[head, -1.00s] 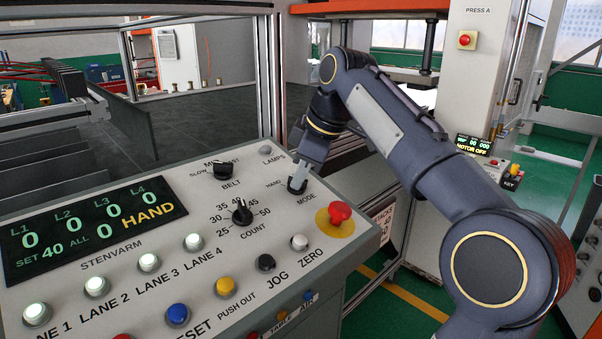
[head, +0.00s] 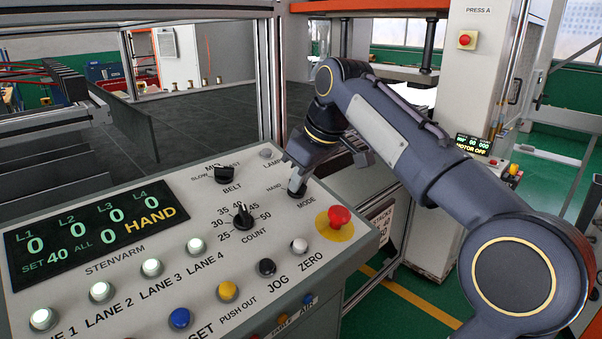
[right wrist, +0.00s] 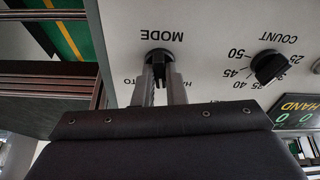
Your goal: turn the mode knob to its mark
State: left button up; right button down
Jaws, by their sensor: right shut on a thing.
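The black mode knob (right wrist: 162,58) sits on the sloping grey panel, above its MODE lettering in the head view. My right gripper (right wrist: 161,72) is shut on it, with one finger on each side of the knob in the right wrist view. In the head view the right gripper (head: 297,188) comes down on the panel's far right corner and hides most of the knob. The HAND label shows left of the fingers. The panel display (head: 90,228) reads HAND in yellow. The knob's pointer direction and its mark cannot be made out. My left gripper is not in view.
The count knob (head: 242,215) and belt knob (head: 225,174) stand left of the gripper. A red mushroom button (head: 339,216) on a yellow disc is close by to the right. The lamps button (head: 266,153) is just behind. Several lit lane buttons line the panel.

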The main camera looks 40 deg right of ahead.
jog(key=m+p, duration=0.1)
jog(key=m, duration=0.3)
jog(key=shift+r+m+h, duration=0.1)
jog(key=shift+m+h, duration=0.2)
jog(key=shift+m+h+p, duration=0.3)
jog(key=shift+m+p, duration=0.5)
jog(key=shift+m, duration=1.3)
jog(key=c, duration=1.5)
grip_release()
jog(key=v, duration=0.7)
jog(key=shift+s+r, duration=0.1)
jog(key=shift+r, duration=0.25)
